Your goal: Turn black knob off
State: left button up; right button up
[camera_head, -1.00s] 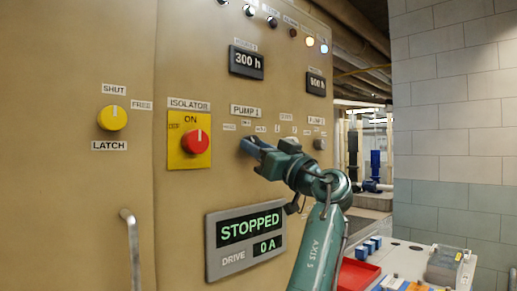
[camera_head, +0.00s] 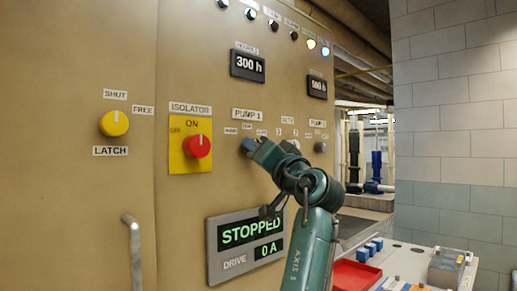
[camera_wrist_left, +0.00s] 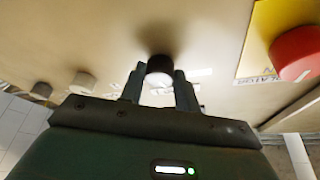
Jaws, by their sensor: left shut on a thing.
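The black knob (camera_wrist_left: 160,66) sits on the beige panel under the PUMP 1 label (camera_head: 247,114). In the left wrist view it stands between my two fingers, its dark side and pale face showing. My left gripper (camera_wrist_left: 160,90) is shut on it. In the head view my left gripper (camera_head: 257,149) is at the panel and hides most of the knob, so its pointer cannot be read. My right gripper is not in view.
A red isolator knob (camera_head: 197,146) on a yellow plate and a yellow latch knob (camera_head: 113,123) are to the left. A grey knob (camera_head: 320,147) is to the right. The drive display (camera_head: 246,244) below reads STOPPED, 0 A. A metal handle (camera_head: 132,250) stands out at lower left.

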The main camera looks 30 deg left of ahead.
pick_arm(q)
jog(key=m+h+p, duration=0.1)
jog(key=m, duration=0.2)
jog(key=shift+r+t, duration=0.1)
jog(key=shift+t, duration=0.2)
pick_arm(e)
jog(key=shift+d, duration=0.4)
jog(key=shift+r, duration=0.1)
pick_arm(q)
jog(key=o, duration=1)
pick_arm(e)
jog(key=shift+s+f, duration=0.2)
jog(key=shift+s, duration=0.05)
pick_arm(q)
jog(key=shift+s, duration=0.1)
